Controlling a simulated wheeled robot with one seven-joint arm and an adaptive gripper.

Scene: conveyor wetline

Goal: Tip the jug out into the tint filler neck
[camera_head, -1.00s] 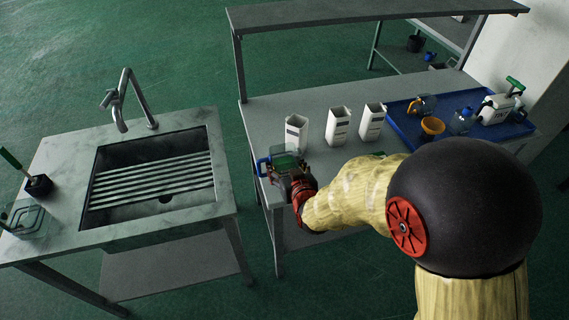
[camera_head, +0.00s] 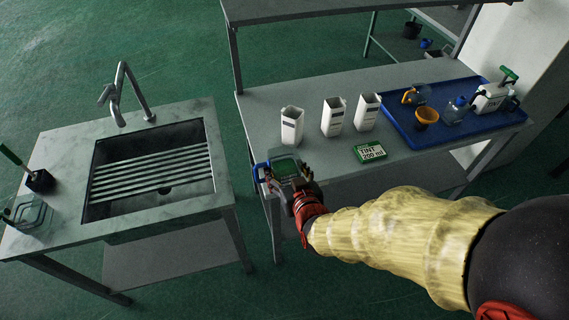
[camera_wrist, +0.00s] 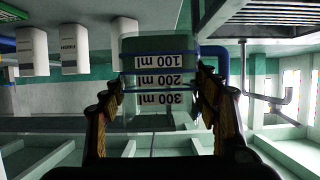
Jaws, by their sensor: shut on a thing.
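My gripper (camera_head: 283,172) is shut on a clear jug (camera_head: 284,165) with a blue handle, at the left front corner of the bench. In the wrist view the jug (camera_wrist: 160,75) sits between the fingers, with 100, 200 and 300 ml marks. The jug looks about upright; I cannot tell how much it holds. A white container (camera_head: 490,98) with a green-handled item on top and dark lettering stands at the tray's right end, well away from the jug. Its filler neck is too small to make out. A green card (camera_head: 371,152) reads "TINT 200 ml".
Three white open-topped containers (camera_head: 292,126) (camera_head: 333,117) (camera_head: 367,112) stand behind and right of the jug. A blue tray (camera_head: 400,128) holds an orange cup (camera_head: 426,116) and a clear blue-capped bottle (camera_head: 456,111). A sink (camera_head: 150,170) with a tap is at left, across a gap.

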